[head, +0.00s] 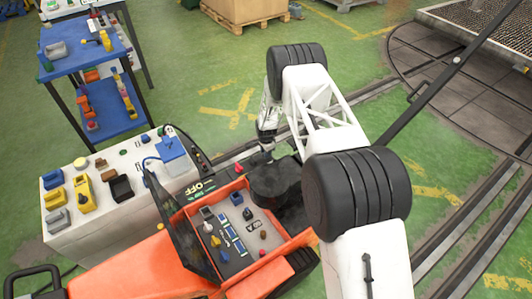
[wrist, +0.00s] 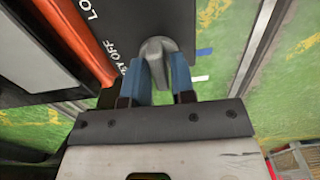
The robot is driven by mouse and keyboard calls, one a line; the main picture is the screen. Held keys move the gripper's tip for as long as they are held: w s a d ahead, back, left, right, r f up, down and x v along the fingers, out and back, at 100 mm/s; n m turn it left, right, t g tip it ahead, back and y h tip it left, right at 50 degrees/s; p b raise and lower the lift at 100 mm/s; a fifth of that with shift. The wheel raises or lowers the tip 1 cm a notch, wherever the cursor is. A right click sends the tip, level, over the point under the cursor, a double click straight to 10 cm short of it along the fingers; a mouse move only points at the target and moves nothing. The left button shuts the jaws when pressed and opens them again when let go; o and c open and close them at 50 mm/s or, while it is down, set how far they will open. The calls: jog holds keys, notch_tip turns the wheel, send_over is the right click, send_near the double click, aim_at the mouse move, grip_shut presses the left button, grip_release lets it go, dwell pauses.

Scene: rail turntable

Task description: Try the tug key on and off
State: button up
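The grey key (wrist: 155,48) shows in the wrist view, between the two blue fingers of my gripper (wrist: 161,70). The fingers are close together and appear to press on both its sides. Its lower end hangs in the gap, and whether its far end sits in a socket is hidden. It lies over a dark panel (wrist: 118,42) with white lettering that reads partly "KEY OFF". In the head view my gripper (head: 263,152) is beside the panel with "OFF" (head: 200,188) on the orange tug (head: 145,272). The key is too small to make out there.
The tug's open tray (head: 262,236) holds several small parts. A white bench (head: 105,225) with coloured blocks and a blue box (head: 172,155) stands at the left. A blue shelf cart (head: 75,50) is behind it.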

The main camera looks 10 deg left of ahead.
jog(key=shift+o, duration=1.3)
jog(key=shift+r, duration=0.1)
jog(key=shift+r, duration=3.75)
